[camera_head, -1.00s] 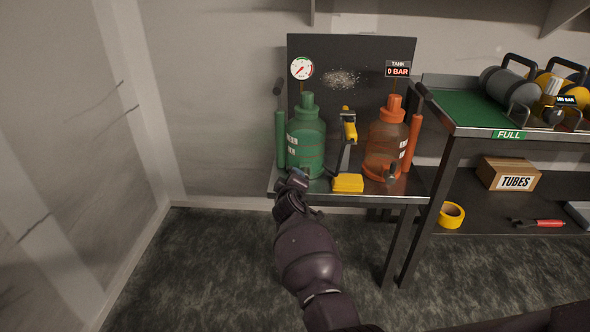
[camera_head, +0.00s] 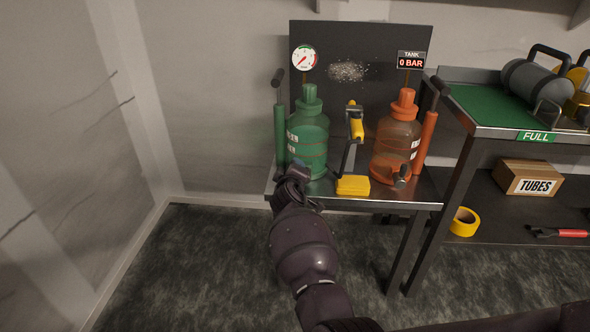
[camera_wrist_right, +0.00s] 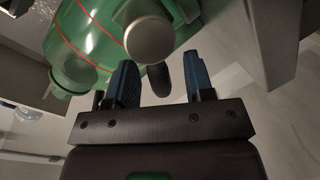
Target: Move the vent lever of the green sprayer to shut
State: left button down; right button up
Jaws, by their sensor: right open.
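The green sprayer (camera_head: 308,140) stands upright on the metal bench, with a pump handle at its left side. In the right wrist view its green tank (camera_wrist_right: 85,35) fills the top left. A round grey knob (camera_wrist_right: 149,38) sticks out from the tank there. The dark end of the vent lever (camera_wrist_right: 160,78) shows just below the knob, in the gap between my fingers. My right gripper (camera_wrist_right: 163,80) is open around the lever's end, with no clear contact. In the head view my right gripper (camera_head: 294,172) is at the sprayer's base and hides the lever. My left gripper is not in view.
An orange sprayer (camera_head: 397,145) with its own lever (camera_head: 401,172) stands to the right. A round gauge (camera_head: 304,58) is behind. A shelf with a TUBES box (camera_head: 528,179) adjoins on the right.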

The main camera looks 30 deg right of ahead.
jog(key=shift+w+d, duration=0.1)
jog(key=shift+w, duration=0.1)
jog(key=c, duration=0.7)
grip_shut()
